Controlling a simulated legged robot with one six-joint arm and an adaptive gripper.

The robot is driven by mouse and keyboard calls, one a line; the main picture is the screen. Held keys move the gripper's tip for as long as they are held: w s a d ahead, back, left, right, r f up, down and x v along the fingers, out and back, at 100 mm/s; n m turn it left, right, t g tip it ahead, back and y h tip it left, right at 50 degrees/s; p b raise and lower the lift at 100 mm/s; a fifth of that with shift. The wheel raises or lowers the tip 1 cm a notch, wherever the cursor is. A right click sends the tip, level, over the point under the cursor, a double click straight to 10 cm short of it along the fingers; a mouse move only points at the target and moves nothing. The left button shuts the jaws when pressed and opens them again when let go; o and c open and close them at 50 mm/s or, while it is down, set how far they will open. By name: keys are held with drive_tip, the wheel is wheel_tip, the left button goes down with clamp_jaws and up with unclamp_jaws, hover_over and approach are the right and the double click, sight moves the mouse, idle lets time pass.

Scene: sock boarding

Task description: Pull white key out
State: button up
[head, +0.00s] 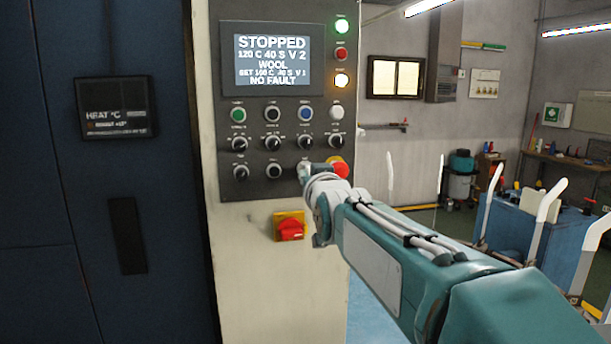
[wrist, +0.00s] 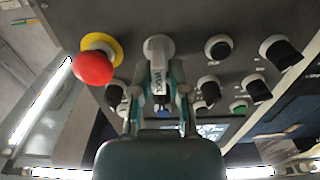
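The white key (wrist: 158,48) sits at the panel in the wrist view, with dark lettering on its tag, which seems to read WOOL. My gripper (wrist: 160,88) has one finger on each side of the key. I cannot tell whether the fingers press on it or stand slightly apart. In the head view my gripper (head: 308,174) is at the lower part of the control panel (head: 240,165), just left of the red emergency button, and it hides the key there.
The red emergency button (wrist: 92,67) on its yellow ring is close beside my gripper. Several black knobs (wrist: 218,47) surround the key. A red switch (head: 289,228) on a yellow plate is below. The screen (head: 272,60) reads STOPPED, WOOL, NO FAULT. Room is free right of the cabinet.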

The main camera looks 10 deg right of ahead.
drive_tip(key=shift+w, duration=0.4)
drive_tip(key=shift+s, duration=0.15)
drive_tip(key=shift+c, duration=0.3)
clamp_jaws()
